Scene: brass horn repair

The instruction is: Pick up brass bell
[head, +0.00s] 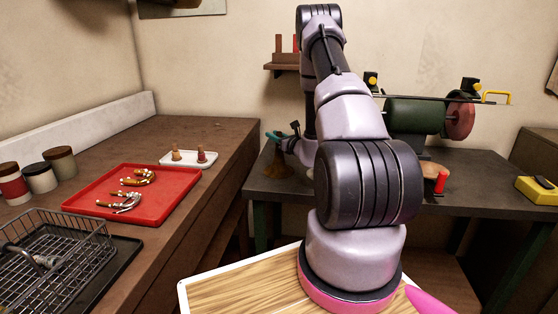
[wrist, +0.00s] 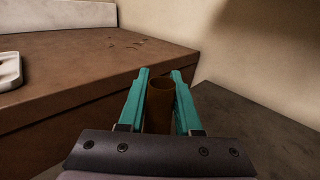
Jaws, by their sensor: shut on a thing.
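The brass bell (head: 275,165) is a dull brown flared piece at the left end of the dark bench, narrow end up and wide end down. My gripper (head: 278,136) is at its top, with teal fingers. In the wrist view the bell's round open tube end (wrist: 160,106) stands between the two teal fingers of my gripper (wrist: 161,80), which are shut on it. I cannot tell whether the bell's rim touches the bench or is just above it. Its lower part is hidden in the wrist view.
The dark bench (head: 460,180) carries a green motor (head: 414,115) with a red wheel, and a yellow box (head: 538,190). On the brown counter (head: 190,133) at left are a red tray (head: 90,190) with brass parts, a white dish (head: 203,162), several jars and a wire basket (head: 50,250).

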